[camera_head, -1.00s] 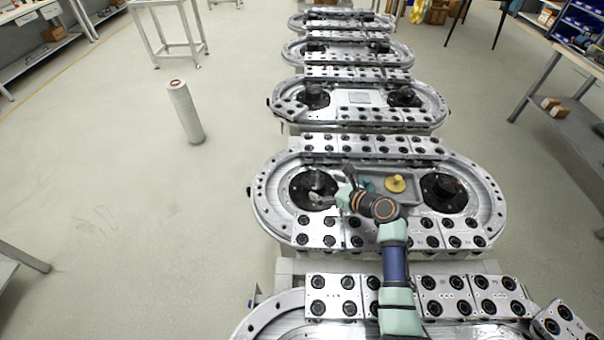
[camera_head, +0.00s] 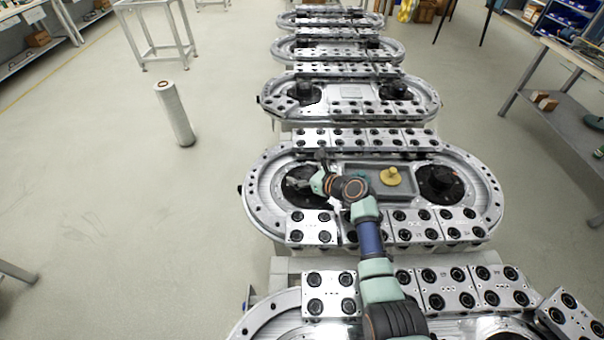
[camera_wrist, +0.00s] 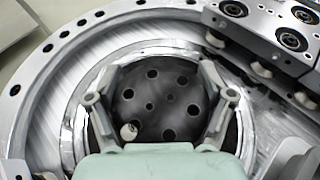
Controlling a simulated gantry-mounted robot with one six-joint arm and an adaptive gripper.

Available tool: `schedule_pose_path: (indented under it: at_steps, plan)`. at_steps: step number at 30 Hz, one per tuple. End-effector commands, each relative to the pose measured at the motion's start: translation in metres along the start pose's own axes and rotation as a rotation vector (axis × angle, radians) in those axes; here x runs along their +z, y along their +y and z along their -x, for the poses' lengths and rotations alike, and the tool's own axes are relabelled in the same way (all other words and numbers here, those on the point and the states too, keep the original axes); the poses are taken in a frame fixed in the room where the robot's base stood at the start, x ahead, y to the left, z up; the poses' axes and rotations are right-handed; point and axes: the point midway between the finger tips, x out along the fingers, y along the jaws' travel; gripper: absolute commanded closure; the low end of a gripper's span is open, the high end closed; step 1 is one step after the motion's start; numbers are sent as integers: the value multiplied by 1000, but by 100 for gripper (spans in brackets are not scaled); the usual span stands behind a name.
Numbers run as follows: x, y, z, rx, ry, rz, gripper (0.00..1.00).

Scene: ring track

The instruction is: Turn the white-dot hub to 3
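The white-dot hub is a dark round disc (camera_wrist: 180,98) with several holes, seen close in the wrist view. Its white dot (camera_wrist: 128,132) lies at the lower left of the disc. My gripper (camera_wrist: 160,75) is over the hub with its two fingers spread, one to the left and one to the right of the disc. I cannot tell whether the fingers touch it. In the head view my gripper (camera_head: 314,177) is above the dark left hub (camera_head: 297,195) of the near oval track (camera_head: 262,205), partly covering it. No number 3 is legible.
A second dark hub (camera_head: 440,183) sits at the track's right end. A yellow knobbed part (camera_head: 390,176) stands in a grey tray (camera_head: 405,194) between the hubs. Carriages with black rollers (camera_wrist: 292,38) line the track, close to the gripper at upper right in the wrist view.

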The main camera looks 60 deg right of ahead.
Motion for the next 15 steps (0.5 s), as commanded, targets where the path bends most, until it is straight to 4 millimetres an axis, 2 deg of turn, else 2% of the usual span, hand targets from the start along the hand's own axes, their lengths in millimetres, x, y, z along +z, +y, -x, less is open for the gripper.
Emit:
schedule_pose_path:
  at_steps: [1, 3, 15]
  plan:
    - [0, 0, 0, 0, 0, 0, 47]
    - [0, 0, 0, 0, 0, 0, 54]
    - [-3, 1, -1, 90, 0, 38, 54]
